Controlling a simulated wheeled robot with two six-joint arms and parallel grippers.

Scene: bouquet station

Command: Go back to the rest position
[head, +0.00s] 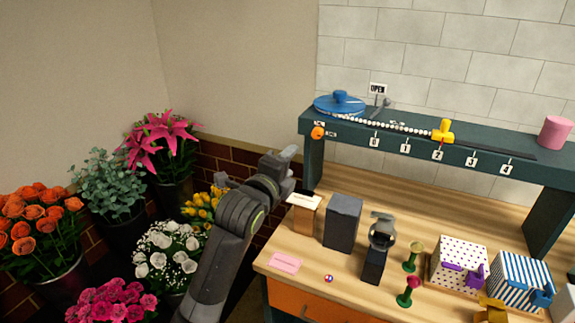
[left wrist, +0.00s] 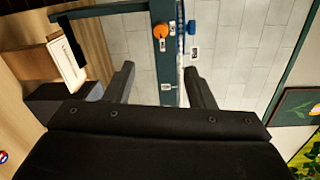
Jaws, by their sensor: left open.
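My left arm comes up from the bottom of the head view, and its dark gripper (head: 268,167) is raised at the left end of the workbench, in front of the corner wall. In the left wrist view the left gripper (left wrist: 161,85) shows two black fingers spread wide apart with nothing between them. Behind the gap stand the green shelf post and the tiled wall. The gripper holds nothing and touches nothing that I can see. My right gripper is not in view.
The wooden workbench (head: 300,258) carries a dark box (head: 343,222), a wooden box (head: 304,213), a spotted box (head: 459,261) and a striped box (head: 520,281). A green shelf (head: 400,143) spans its back. Flower buckets, one with orange roses (head: 38,215), crowd the left.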

